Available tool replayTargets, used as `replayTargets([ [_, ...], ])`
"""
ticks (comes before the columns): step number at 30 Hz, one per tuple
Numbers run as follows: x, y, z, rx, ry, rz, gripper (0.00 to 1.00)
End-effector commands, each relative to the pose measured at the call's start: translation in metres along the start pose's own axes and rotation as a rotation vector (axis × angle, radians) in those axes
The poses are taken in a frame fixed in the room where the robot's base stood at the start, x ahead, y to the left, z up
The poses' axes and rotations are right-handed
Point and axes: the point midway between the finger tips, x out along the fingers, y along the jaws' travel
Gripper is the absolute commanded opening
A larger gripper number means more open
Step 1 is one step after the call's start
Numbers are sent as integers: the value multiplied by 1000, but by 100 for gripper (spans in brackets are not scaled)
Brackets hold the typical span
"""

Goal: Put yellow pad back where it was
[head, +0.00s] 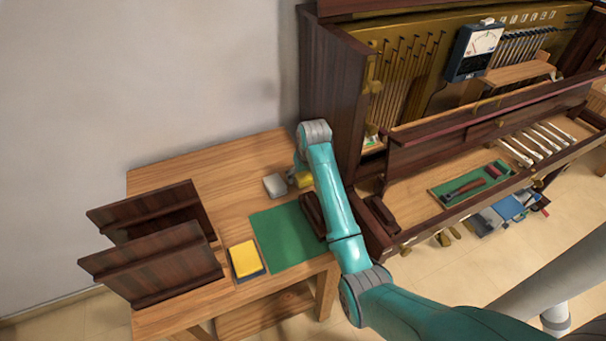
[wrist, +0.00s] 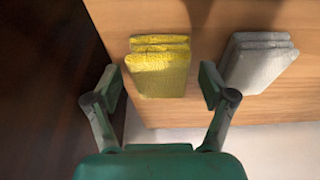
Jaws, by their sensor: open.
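A soft yellow pad (head: 304,181), a folded stack, lies at the right back of the wooden table, partly hidden by my arm in the head view. In the wrist view the yellow pad (wrist: 157,75) shows between the two fingertips of my gripper (wrist: 162,88). The fingers are open, one on each side, with a visible gap to the pad. A second yellow item (head: 244,259), flat with a dark blue edge, lies at the table's front. I cannot tell which yellow item the task means.
A grey-white pad (head: 275,186) lies beside the yellow one; it also shows in the wrist view (wrist: 258,62). A green mat (head: 280,238), a dark block (head: 313,214) and a dark wooden rack (head: 155,262) are on the table (head: 225,175). The opened piano (head: 335,90) stands close on the right.

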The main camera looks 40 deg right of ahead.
Motion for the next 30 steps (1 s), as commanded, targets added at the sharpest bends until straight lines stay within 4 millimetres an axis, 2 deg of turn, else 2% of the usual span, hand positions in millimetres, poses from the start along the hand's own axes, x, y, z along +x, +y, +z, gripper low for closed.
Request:
replayTargets([
  [5, -2, 0, -1, 0, 1, 0, 82],
  [8, -11, 0, -2, 0, 3, 0, 82],
  [21, -92, 0, -1, 0, 3, 0, 82],
  [25, -110, 0, -2, 0, 3, 0, 82],
  [30, -121, 0, -1, 0, 1, 0, 82],
])
